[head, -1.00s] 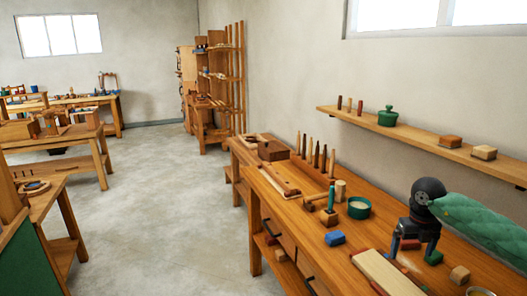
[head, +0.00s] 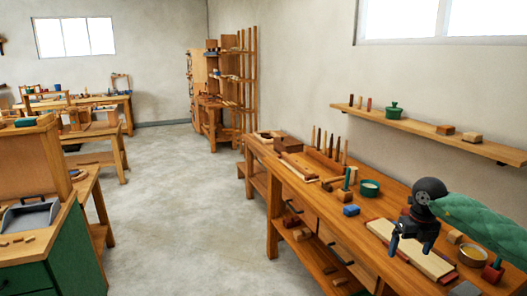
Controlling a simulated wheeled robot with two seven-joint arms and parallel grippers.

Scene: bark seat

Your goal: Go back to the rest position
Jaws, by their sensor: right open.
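My right gripper (head: 410,246) comes in from the right on its green-sleeved arm. Its dark fingers point down, spread apart, with nothing seen between them. It is over the right workbench (head: 315,205), in front of a pale board (head: 432,266) with reddish edges, which it partly hides. I cannot tell whether the fingertips touch anything. My left gripper is not in view.
Near my right gripper are a blue block (head: 351,210), a green bowl (head: 369,188), a wooden block (head: 455,237) and a round tin (head: 472,254). A wall shelf (head: 440,130) runs above. A green cabinet (head: 72,255) stands at left. Open floor (head: 180,210) lies between.

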